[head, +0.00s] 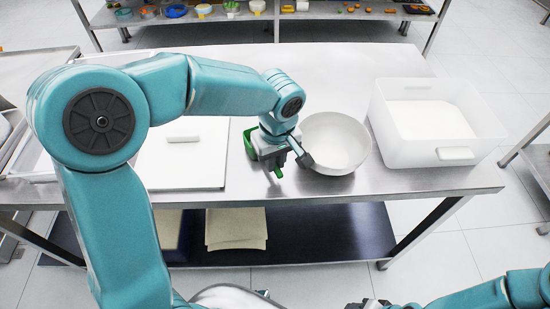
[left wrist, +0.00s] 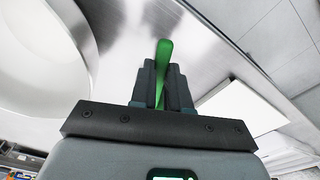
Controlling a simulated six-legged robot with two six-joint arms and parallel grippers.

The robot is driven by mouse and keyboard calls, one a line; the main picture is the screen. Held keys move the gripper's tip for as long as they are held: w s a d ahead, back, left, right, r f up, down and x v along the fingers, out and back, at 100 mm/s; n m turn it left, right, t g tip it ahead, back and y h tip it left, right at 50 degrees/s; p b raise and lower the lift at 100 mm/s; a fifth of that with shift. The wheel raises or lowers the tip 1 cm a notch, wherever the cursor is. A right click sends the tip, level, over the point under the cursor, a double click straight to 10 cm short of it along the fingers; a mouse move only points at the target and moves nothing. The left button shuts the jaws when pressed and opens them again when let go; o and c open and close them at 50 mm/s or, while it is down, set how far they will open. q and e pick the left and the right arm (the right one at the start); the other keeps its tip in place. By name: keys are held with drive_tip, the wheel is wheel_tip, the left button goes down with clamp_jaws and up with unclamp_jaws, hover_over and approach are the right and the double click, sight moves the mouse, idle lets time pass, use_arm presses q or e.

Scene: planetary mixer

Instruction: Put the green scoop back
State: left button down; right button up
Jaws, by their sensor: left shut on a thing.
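My left gripper (head: 292,160) is shut on the green scoop (head: 278,172), just left of a white bowl (head: 340,140) and near the table's front edge. More green shows on the gripper's left side, and the gripper hides the middle. In the left wrist view the scoop's green handle (left wrist: 164,48) stands out between the fingers of the left gripper (left wrist: 163,85). The scoop's far part is hidden there. The bowl's rim (left wrist: 75,75) fills that view's left side. My right gripper (head: 370,304) is only partly in view at the bottom edge.
A white open bin (head: 405,150) with white contents stands right of the bowl. A white flat board (head: 185,165) lies left of the gripper. The steel table (head: 330,75) is bare behind the bowl. A back shelf (head: 345,14) holds several small items.

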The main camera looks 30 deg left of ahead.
use_arm(q)
drive_tip(key=shift+f, duration=0.1)
drive_tip(key=c, duration=1.5)
unclamp_jaws()
drive_tip(key=shift+f, duration=0.1)
drive_tip(key=o, duration=0.4)
wheel_tip(320, 180, up, 12)
drive_tip(key=shift+s+d+r, duration=0.25)
drive_tip(key=shift+s+d, duration=0.05)
drive_tip(key=shift+d, duration=0.1)
